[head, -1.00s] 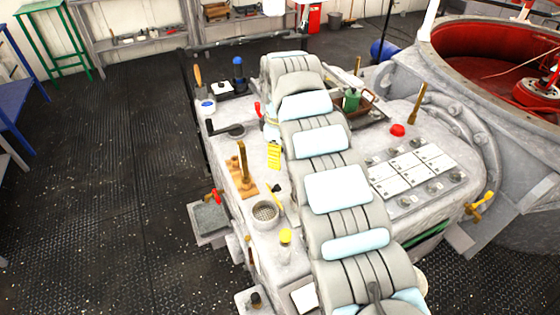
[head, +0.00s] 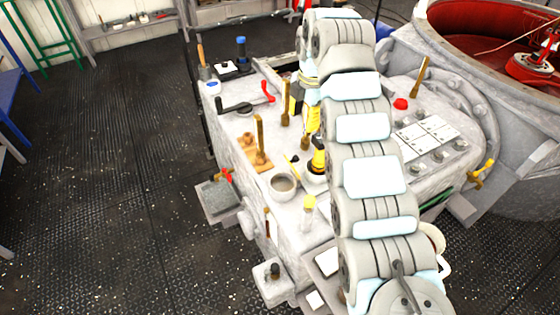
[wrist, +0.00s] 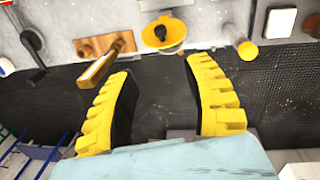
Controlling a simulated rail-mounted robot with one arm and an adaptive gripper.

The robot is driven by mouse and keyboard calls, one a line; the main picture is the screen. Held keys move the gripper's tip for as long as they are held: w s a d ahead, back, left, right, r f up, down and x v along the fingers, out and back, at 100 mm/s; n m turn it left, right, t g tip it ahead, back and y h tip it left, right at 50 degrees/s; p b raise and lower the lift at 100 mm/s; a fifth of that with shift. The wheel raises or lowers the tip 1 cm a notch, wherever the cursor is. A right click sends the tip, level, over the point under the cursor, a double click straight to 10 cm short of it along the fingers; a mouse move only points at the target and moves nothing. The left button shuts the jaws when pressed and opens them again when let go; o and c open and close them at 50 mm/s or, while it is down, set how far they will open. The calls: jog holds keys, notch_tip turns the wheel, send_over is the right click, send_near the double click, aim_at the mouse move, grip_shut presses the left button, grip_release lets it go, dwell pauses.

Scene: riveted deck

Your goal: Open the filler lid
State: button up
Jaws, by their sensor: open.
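The filler is a pale round cup (head: 283,186) with its mouth showing, on the near left part of the machine top. The filler lid (head: 291,162) looks like a thin yellow disc with a black knob, standing raised at the cup's far right rim. The wrist view shows the lid's knobbed yellow face (wrist: 163,35); the cup is mostly hidden behind it. My gripper (head: 316,138) has yellow ribbed fingers and is to the right of the lid, apart from it. In the wrist view, my gripper (wrist: 159,70) is open and empty, its fingers on either side below the lid.
A brass lever on a wooden block (head: 257,145) stands close to the lid; a yellow-capped post (head: 309,205) is in front. Open floor (head: 110,190) lies left.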

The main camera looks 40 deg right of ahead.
aim_at(297, 157)
jog(key=f+p, duration=0.1)
jog(key=f, duration=0.4)
jog(key=w+f+p, duration=0.1)
jog(key=f, duration=0.5)
jog(key=w+f+p, duration=0.1)
jog(key=f+p, duration=0.1)
jog(key=f, duration=0.4)
jog(key=shift+d+f, duration=0.1)
jog(key=shift+c, duration=0.3)
grip_shut()
